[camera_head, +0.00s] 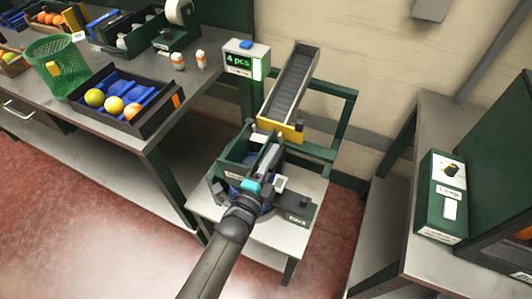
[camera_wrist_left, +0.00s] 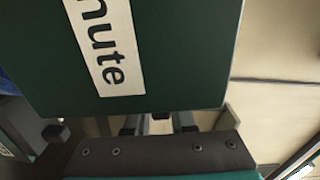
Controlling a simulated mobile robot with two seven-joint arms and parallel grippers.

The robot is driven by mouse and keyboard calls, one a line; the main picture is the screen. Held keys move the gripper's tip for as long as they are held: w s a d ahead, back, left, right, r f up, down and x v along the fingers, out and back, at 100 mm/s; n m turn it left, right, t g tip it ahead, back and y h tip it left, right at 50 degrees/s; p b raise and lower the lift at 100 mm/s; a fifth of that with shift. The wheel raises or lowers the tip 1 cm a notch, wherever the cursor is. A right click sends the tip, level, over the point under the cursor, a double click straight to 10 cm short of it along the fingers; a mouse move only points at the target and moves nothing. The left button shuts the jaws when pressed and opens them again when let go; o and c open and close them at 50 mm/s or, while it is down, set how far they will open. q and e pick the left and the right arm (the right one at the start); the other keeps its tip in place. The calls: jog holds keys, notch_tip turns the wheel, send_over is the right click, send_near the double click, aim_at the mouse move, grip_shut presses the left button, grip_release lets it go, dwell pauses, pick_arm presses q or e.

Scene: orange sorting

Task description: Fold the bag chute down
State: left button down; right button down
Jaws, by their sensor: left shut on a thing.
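The bag chute (camera_wrist_left: 190,50) fills the top of the left wrist view as a dark green panel with a white label, of which "hute" is readable. In the head view, the green chute station (camera_head: 232,156) stands on a small pale table, partly covered by my gripper. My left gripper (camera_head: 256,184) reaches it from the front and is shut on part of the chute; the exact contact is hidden. My right gripper is not in view.
A ribbed slide (camera_head: 292,85) with a yellow end leads down behind the station, beside a "4 pcs" display (camera_head: 245,62). A black tray (camera_head: 113,113) with oranges and a green basket (camera_head: 56,66) stand on the left bench. A green box (camera_head: 441,197) stands on the right bench.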

pick_arm(q)
jog(key=shift+s+d+f+b, duration=0.1)
jog(key=shift+d+f+b, duration=0.2)
jog(key=shift+f, duration=0.3)
jog(key=shift+s+d+f+b, duration=0.15)
jog(key=shift+d+f+b, duration=0.15)
jog(key=shift+f+b, duration=0.4)
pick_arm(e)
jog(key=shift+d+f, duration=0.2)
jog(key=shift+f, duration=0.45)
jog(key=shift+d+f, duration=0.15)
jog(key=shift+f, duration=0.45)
pick_arm(q)
jog(key=shift+f, duration=0.1)
jog(key=c, duration=0.8)
grip_release()
jog(key=shift+o, duration=0.2)
jog(key=p+v, duration=0.1)
jog(key=v, duration=1.4)
jog(key=shift+p, duration=0.3)
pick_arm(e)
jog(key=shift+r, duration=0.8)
pick_arm(q)
jog(key=shift+s, duration=0.1)
